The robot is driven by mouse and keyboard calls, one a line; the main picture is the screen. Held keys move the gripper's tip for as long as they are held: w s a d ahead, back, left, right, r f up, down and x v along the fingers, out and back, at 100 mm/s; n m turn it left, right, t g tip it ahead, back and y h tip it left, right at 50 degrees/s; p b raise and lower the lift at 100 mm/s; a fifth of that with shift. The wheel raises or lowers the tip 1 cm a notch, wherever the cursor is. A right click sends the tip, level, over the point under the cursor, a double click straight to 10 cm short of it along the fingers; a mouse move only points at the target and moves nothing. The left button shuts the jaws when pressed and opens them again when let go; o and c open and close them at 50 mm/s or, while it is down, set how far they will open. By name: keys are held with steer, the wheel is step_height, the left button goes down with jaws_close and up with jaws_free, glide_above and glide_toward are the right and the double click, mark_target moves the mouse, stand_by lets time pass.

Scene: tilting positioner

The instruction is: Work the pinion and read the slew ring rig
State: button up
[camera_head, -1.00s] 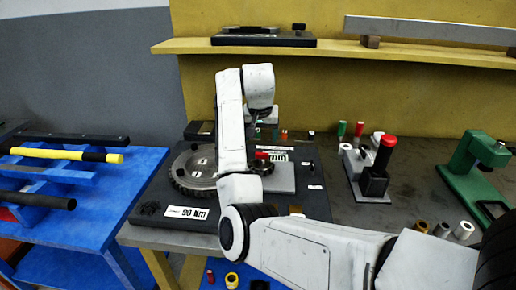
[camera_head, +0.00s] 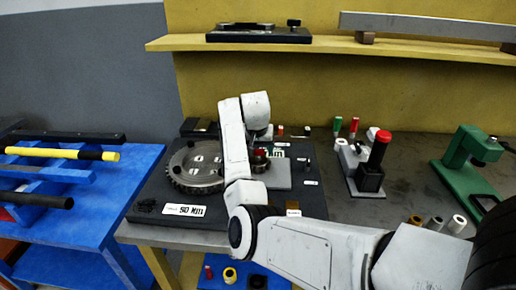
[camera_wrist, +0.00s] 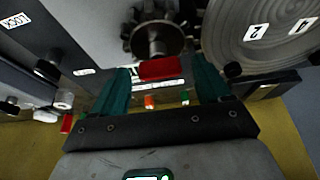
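The slew ring (camera_head: 197,165), a grey toothed disc with white number tags, lies on a dark base plate (camera_head: 150,205) in the head view. The wrist view shows part of the ring (camera_wrist: 285,30) at upper right, with tags 2 and 4. The small dark pinion (camera_wrist: 155,38) with its shaft sits left of it. A red grip (camera_wrist: 162,69) shows just in front of the pinion shaft. My gripper (camera_wrist: 160,76) has its teal fingers apart, one on each side of the red grip; contact is not clear. In the head view my arm hides much of the pinion.
A black post with a red knob (camera_head: 380,138) stands right of the rig. A green press-like tool (camera_head: 470,160) and several small cylinders are farther right. A yellow shelf (camera_head: 230,44) runs behind. A blue bench (camera_head: 100,210) stands at left.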

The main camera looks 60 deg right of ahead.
steer(key=c, duration=1)
steer(key=shift+w+m+g, duration=0.15)
steer(key=shift+m+g, duration=0.65)
steer(key=shift+m, duration=1.5)
steer(key=shift+h, duration=0.3)
steer(key=o, duration=1)
steer(key=shift+o, duration=0.2)
steer(key=b+v, duration=0.1)
steer(key=v, duration=0.9)
steer(key=shift+r, duration=0.4)
steer(key=shift+a, duration=0.15)
